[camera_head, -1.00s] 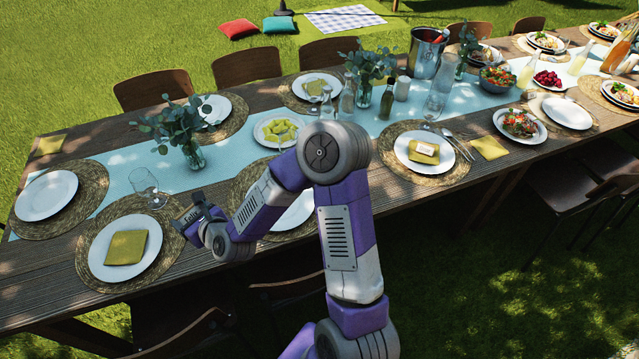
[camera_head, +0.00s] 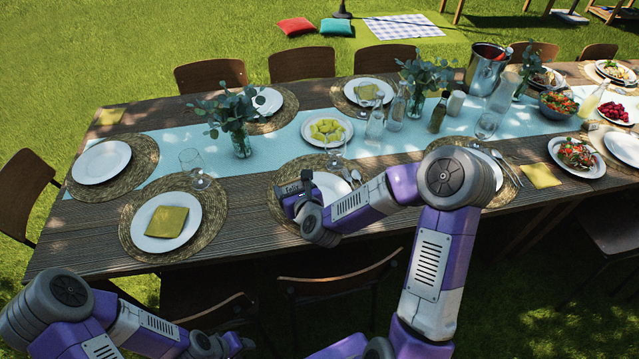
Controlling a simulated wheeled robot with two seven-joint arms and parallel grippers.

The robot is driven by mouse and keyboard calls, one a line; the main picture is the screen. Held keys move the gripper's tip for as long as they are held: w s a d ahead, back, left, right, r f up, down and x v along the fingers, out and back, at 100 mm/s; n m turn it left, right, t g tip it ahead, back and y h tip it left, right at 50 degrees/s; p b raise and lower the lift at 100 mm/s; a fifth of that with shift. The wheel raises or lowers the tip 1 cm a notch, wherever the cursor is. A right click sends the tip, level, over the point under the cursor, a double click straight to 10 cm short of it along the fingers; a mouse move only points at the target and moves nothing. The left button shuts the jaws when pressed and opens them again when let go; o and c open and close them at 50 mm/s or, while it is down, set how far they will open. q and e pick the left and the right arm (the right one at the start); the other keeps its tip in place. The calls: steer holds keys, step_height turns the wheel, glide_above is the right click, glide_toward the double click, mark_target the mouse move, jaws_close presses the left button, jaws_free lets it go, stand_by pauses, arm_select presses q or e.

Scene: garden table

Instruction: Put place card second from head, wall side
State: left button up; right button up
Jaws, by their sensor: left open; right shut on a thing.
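My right gripper (camera_head: 297,194) is shut on a small place card (camera_head: 291,187) with dark lettering that seems to read "Felix". It holds the card over the left part of a woven mat (camera_head: 284,216) on the near side, beside a white plate (camera_head: 332,181) partly hidden by my arm. Whether the card touches the mat, I cannot tell. This is the second near-side setting from the table's left end; the first has a plate (camera_head: 190,206) with a yellow napkin (camera_head: 166,222). My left gripper (camera_head: 243,345) is open and empty, low in front of the table.
A wine glass (camera_head: 194,163) stands left of the card, and another (camera_head: 335,148) stands behind the plate. Chairs (camera_head: 340,285) line the near edge.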

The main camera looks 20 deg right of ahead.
steer(key=shift+w+d+f+m+h+b, duration=0.5)
steer(key=shift+w+d+f+b, duration=0.95)
steer(key=shift+f, duration=1.35)
steer(key=shift+w+d+f+m+h+b, duration=0.35)
steer(key=shift+w+d+f+h+b, duration=0.4)
steer(key=shift+d+f, duration=1.7)
steer(key=shift+w+d+f+m+h+b, duration=0.6)
steer(key=shift+d+f+b, duration=0.8)
steer(key=shift+f, duration=1.75)
steer(key=shift+f+g+y+b, duration=0.3)
steer(key=shift+f+b, duration=0.2)
steer(key=shift+f, duration=0.1)
steer(key=o, duration=1.1)
steer(key=shift+f, duration=0.1)
steer(key=shift+r+p+v, duration=0.2)
steer(key=shift+p+v, duration=0.75)
steer(key=shift+v, duration=2.85)
